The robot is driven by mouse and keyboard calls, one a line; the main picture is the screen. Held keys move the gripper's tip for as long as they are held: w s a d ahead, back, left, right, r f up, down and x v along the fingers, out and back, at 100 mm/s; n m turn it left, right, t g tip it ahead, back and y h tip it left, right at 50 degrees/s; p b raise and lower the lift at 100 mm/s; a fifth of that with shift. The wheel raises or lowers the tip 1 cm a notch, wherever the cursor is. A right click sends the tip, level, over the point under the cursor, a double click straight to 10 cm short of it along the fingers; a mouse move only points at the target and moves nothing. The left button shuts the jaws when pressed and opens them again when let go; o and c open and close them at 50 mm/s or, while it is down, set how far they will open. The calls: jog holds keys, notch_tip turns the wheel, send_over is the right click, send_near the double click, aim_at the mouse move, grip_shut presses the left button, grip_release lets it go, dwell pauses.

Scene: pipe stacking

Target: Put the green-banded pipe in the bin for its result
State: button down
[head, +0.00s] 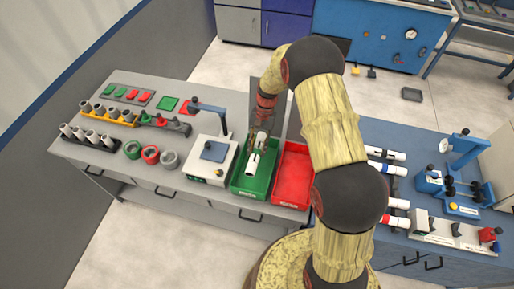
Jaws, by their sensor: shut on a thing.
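My gripper (259,136) is over the green bin (246,188), pointing down, and is shut on a white pipe (261,143). Part of this pipe is hidden by the fingers, and I cannot make out a green band on it at this size. Another white piece (251,164) shows just below it, within the outline of the green bin. I cannot tell whether it is a separate pipe or part of the held one. The red bin (292,172) stands directly right of the green bin and looks empty.
A white instrument with a blue pad (212,152) and a post stands left of the green bin. Racks of grey fittings (108,113) and several rings fill the left bench.

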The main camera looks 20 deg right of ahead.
aim_at(257, 158)
jog(key=shift+f+b, duration=1.7)
jog(key=shift+f, duration=1.75)
jog(key=shift+f, duration=0.1)
jog(key=c, duration=1.4)
grip_release()
jog(key=shift+o, duration=0.4)
jog(key=v, duration=1.2)
